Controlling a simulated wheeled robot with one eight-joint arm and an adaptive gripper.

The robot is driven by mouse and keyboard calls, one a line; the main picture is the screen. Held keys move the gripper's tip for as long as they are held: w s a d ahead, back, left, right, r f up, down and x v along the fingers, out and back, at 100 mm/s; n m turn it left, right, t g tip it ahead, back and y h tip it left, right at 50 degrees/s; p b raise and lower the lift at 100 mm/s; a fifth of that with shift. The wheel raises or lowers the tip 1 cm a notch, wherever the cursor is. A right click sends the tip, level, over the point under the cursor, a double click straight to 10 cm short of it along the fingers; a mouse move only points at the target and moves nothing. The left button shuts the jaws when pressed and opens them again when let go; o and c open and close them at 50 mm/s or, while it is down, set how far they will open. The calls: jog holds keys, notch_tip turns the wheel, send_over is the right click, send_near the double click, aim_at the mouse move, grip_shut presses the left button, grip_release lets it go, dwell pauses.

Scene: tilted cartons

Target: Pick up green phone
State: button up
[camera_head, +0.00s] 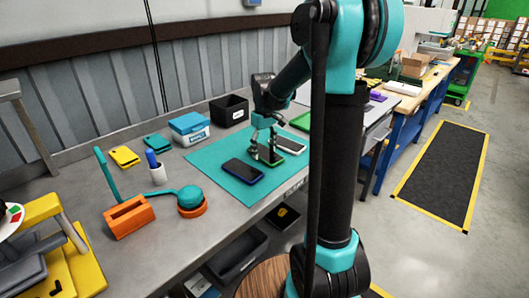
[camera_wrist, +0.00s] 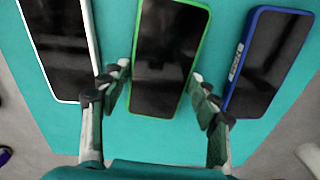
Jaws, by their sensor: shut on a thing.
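The green phone (camera_wrist: 168,55), with a dark screen and a bright green rim, lies between the fingers of my gripper (camera_wrist: 160,90) in the wrist view. The fingertips touch its two long sides, and my gripper is shut on it. In the head view the green phone (camera_head: 270,156) shows between the fingers over the teal mat (camera_head: 225,158). I cannot tell whether it is clear of the mat.
A blue-rimmed phone (camera_head: 243,172) and a white-rimmed phone (camera_head: 289,145) lie close on either side. A blue-lidded box (camera_head: 190,128), black bin (camera_head: 229,110) and orange block (camera_head: 128,216) stand on the grey bench. A green tray (camera_head: 301,121) is behind my arm.

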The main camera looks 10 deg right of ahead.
aim_at(264, 152)
notch_tip(264, 152, up, 20)
dwell(0.5)
jog(key=shift+d, duration=0.1)
